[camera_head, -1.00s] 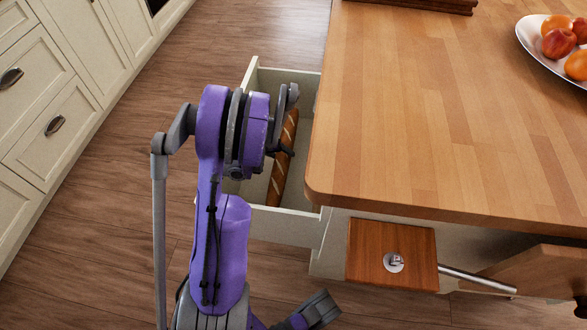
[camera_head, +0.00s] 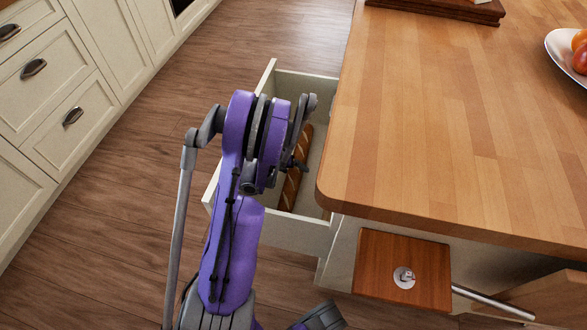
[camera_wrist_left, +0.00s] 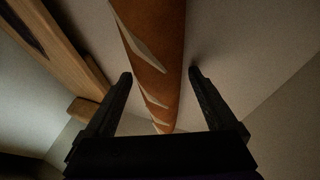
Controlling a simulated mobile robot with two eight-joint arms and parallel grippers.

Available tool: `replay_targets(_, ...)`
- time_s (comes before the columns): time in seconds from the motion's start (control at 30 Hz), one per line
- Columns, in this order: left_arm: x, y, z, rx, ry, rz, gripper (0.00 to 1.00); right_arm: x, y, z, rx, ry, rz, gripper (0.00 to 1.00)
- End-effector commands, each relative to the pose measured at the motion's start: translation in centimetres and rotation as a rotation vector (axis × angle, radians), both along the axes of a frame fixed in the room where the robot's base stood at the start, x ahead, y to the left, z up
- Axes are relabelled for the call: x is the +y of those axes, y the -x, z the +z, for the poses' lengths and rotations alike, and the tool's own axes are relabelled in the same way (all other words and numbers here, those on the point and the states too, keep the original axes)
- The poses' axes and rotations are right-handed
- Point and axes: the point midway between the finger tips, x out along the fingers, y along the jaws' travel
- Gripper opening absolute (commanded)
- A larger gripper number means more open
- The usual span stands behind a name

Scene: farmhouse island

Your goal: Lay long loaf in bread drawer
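The long loaf (camera_head: 291,187), brown with pale slashes, lies lengthwise in the open bread drawer (camera_head: 290,229), beside the island. My left gripper (camera_head: 298,164) is over the drawer at the loaf; my purple arm hides part of both. In the left wrist view the loaf (camera_wrist_left: 152,60) runs between the two parted black fingers (camera_wrist_left: 160,74) of the left gripper. Gaps show on both sides of it, and the fingers do not appear closed on it. My right gripper is not recognisable in either view.
The wooden island top (camera_head: 440,120) overhangs the drawer's right side. A fruit bowl (camera_head: 563,60) and a dark wooden board (camera_head: 440,8) stand on it. A small wooden panel (camera_head: 385,268) is below its near corner. Floor (camera_head: 130,200) is clear towards the left cabinets (camera_head: 70,100).

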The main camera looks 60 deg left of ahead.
Motion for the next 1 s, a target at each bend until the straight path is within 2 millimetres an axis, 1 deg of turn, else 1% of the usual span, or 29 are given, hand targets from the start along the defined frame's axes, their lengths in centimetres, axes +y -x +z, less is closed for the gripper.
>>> replay_targets(0.3,0.0,0.0,0.1,0.0,0.0,0.0,1.0,0.0,0.0,0.1,0.0,0.0,0.0,0.52)
replay_targets(0.43,0.0,0.3,0.9,-0.001,0.0,0.001,1.0,0.0,0.1,0.5,-0.001,0.0,0.0,0.52)
replay_targets(0.57,-0.2,1.5,3.0,-0.001,0.0,0.004,1.0,0.0,0.2,1.3,-0.002,0.0,0.0,0.52)
replay_targets(0.8,-0.7,4.2,7.6,-0.001,0.0,0.003,1.0,0.0,0.5,3.4,-0.007,0.0,0.0,0.52)
replay_targets(0.9,-0.8,5.0,9.0,-0.001,0.0,0.002,1.0,0.0,0.6,4.0,-0.009,0.0,0.0,0.52)
replay_targets(1.0,-0.9,5.6,10.0,-0.001,-0.001,0.002,1.0,0.0,0.7,4.4,-0.01,0.0,0.0,0.52)
